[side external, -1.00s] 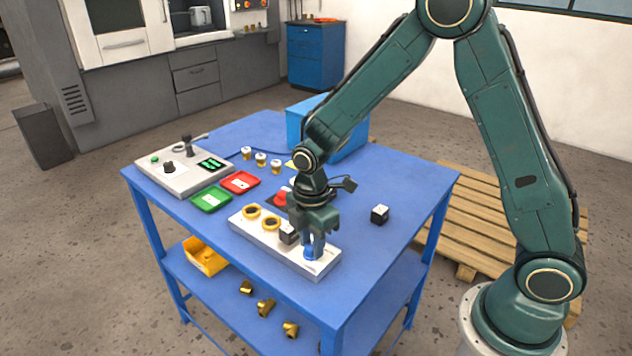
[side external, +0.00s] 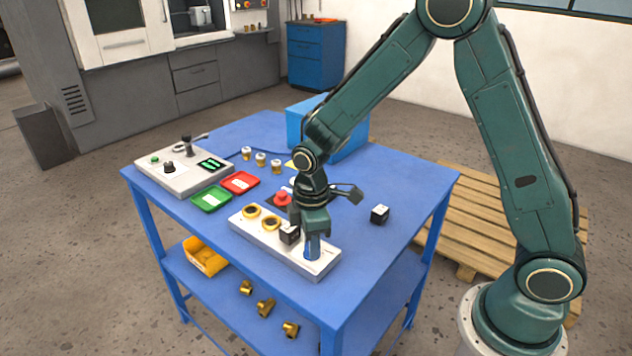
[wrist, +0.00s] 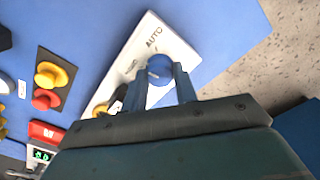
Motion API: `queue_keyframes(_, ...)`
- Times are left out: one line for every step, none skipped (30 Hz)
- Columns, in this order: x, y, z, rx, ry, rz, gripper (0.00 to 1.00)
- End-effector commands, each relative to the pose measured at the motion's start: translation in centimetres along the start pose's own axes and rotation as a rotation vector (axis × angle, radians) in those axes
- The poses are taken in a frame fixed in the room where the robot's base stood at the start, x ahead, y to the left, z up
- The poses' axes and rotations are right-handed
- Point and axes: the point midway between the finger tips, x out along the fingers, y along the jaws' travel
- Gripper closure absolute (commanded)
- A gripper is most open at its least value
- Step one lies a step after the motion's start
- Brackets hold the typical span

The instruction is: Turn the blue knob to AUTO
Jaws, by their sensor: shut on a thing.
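The blue knob (wrist: 159,67) sits on a white panel (side external: 262,240) near the front of the blue table. My gripper (side external: 311,250) points down over the panel's right end, and its fingers mostly hide the knob in the side view. In the wrist view, my gripper (wrist: 160,80) has one finger on each side of the knob and is shut on it. The word AUTO (wrist: 154,37) is printed above the knob there. A pale mark shows on the knob's lower left; its exact heading is hard to read. A second label left of the knob is partly hidden.
A black block (side external: 289,234) stands on the panel close to my fingers, beside two yellow rings (side external: 271,223). A red button (side external: 283,199) is behind. Another black cube (side external: 380,214) stands at right. Red (side external: 240,182) and green (side external: 210,199) trays lie left.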

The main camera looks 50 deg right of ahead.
Motion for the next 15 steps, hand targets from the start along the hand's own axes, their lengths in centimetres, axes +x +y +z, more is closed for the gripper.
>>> queue_keyframes(-0.06,0.01,-0.01,0.043,0.0,0.001,0.94)
queue_keyframes(-0.06,0.01,-0.01,0.071,0.0,0.001,0.94)
queue_keyframes(-0.06,0.01,0.0,0.11,0.0,0.001,0.94)
queue_keyframes(-0.06,0.0,-0.01,0.138,0.0,0.001,0.94)
queue_keyframes(-0.06,0.0,-0.01,0.166,0.0,0.001,0.94)
queue_keyframes(-0.06,0.0,-0.01,0.205,0.0,0.001,0.94)
queue_keyframes(-0.06,0.0,-0.01,0.233,0.0,0.001,0.94)
queue_keyframes(-0.06,0.0,-0.01,0.261,0.0,0.001,0.94)
queue_keyframes(-0.06,-0.01,-0.01,0.3,0.0,0.001,0.94)
queue_keyframes(-0.06,-0.01,-0.01,0.328,0.0,0.001,0.94)
queue_keyframes(-0.06,-0.01,-0.01,0.356,0.0,0.001,0.94)
queue_keyframes(-0.07,-0.01,-0.01,0.395,0.0,0.001,0.94)
queue_keyframes(-0.06,-0.02,-0.01,0.423,0.0,0.001,0.94)
queue_keyframes(-0.07,-0.02,-0.01,0.451,0.0,0.001,0.94)
queue_keyframes(-0.07,-0.02,-0.02,0.49,0.0,0.001,0.94)
